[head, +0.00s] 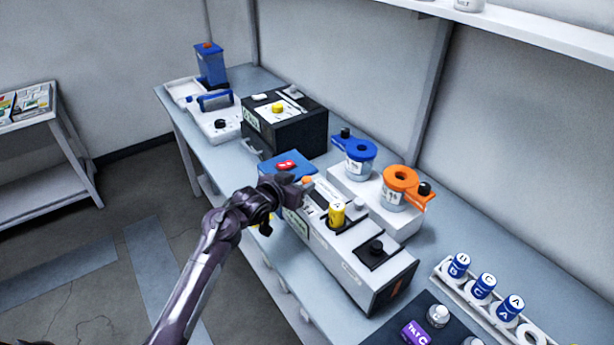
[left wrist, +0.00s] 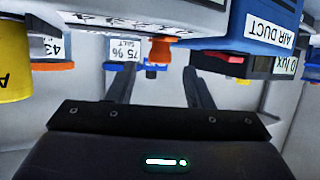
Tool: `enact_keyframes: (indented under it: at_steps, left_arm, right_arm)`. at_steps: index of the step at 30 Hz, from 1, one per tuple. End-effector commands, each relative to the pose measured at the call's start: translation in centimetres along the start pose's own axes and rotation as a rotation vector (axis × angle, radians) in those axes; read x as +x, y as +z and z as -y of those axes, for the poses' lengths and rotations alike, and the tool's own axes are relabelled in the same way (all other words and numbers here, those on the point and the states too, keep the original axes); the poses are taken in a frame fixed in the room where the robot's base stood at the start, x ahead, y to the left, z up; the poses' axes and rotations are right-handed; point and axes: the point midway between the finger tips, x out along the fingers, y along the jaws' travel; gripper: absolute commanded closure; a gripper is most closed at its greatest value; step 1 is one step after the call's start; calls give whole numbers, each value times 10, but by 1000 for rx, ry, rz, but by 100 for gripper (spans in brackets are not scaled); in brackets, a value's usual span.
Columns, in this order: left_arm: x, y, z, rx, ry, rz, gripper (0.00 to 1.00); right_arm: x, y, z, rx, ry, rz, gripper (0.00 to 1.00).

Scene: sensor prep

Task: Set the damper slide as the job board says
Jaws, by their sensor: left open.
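The long grey-white unit (head: 342,257) on the bench has a small orange knob (head: 306,181) at its far end, apparently the damper slide's handle. In the left wrist view, which looks upside down, the orange knob (left wrist: 160,49) shows under a pale strip with marks (left wrist: 112,20). My left gripper (head: 297,184) is at that end of the unit. It is open, and its fingers (left wrist: 160,66) show on either side of the knob; I cannot tell whether they touch it. A blue box (left wrist: 258,25) labelled "AIR DUCT" is close by. I cannot make out a job board.
A yellow knob (head: 337,214) and a black knob (head: 376,247) stand up from the unit. Behind it are jars with blue (head: 361,148) and orange (head: 400,178) tops. A black box (head: 284,127) is farther back. Several labelled vials stand in a rack (head: 450,273) at the right.

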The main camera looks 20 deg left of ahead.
Motion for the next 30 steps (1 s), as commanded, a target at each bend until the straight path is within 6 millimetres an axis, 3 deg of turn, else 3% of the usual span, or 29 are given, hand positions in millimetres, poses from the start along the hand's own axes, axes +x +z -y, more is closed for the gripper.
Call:
enact_keyframes:
  at_steps: [2, 5, 13, 20, 30]
  left_arm:
    - [12, -2, -1, 0, 1, 1, 54]
    - [24, -1, 0, -1, 0, 1, 54]
    - [38, 0, -1, 1, 1, 1, 54]
    - [39, 0, -1, 1, 0, 1, 54]
    - [38, 0, 0, 1, 0, 1, 98]
  right_arm:
    - [-4, 10, 2, -1, -2, 15, 55]
    - [-6, 8, 2, -1, -2, 12, 55]
    - [-9, -34, -5, -1, 6, -50, 55]
    - [-8, -25, -4, -1, 5, -36, 55]
    - [-8, -10, -2, -1, 3, -15, 55]
